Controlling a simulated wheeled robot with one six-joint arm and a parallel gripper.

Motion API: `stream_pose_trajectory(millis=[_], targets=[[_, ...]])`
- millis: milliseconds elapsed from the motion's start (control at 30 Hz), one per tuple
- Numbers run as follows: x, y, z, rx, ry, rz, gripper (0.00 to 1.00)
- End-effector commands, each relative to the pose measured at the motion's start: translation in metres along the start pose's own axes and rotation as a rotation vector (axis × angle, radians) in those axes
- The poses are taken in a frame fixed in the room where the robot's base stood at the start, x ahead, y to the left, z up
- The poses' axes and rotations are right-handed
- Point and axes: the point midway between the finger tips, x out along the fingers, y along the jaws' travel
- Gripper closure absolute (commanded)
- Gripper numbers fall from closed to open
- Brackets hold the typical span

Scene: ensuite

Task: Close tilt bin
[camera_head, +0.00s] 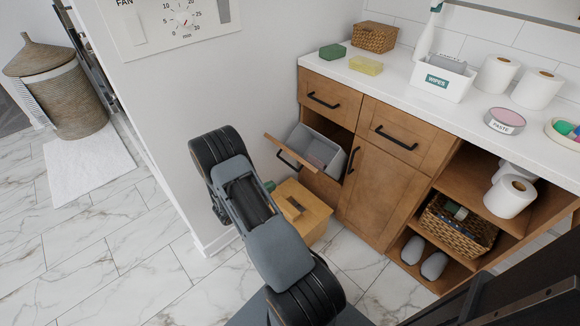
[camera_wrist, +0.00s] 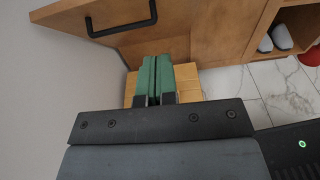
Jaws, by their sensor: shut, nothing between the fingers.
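The tilt bin (camera_head: 318,152) is a grey tub behind a wooden front panel with a black handle, low in the left part of the wooden cabinet. It is tilted open, its top leaning out to the left. In the wrist view its wooden front (camera_wrist: 130,35) with the black handle spans the top left. My gripper (camera_wrist: 155,78) has green fingers, shut together with nothing between them. It is just below the bin front in that picture; I cannot tell whether it touches. In the head view my arm hides most of the gripper; only a bit of green (camera_head: 269,186) shows.
A wooden box (camera_head: 313,213) stands on the floor below the bin, close to my gripper. The white wall (camera_head: 215,90) is to the left. A cabinet door (camera_head: 372,195) and open shelves with slippers (camera_head: 433,265) and a basket lie to the right.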

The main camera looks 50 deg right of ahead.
Motion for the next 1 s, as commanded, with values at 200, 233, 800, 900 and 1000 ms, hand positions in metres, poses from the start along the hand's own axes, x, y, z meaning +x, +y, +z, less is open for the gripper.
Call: stream_pose_trajectory(millis=[200, 233, 800, 900, 1000], targets=[[0.027, 0.001, -0.004, -0.016, -0.009, 0.01, 1.0], [0.032, 0.001, -0.004, -0.016, -0.008, 0.01, 1.0], [0.118, 0.003, 0.016, -0.013, -0.008, 0.012, 1.0], [0.123, 0.003, 0.021, -0.013, -0.008, 0.012, 1.0], [0.126, 0.003, 0.025, -0.015, -0.008, 0.013, 1.0]])
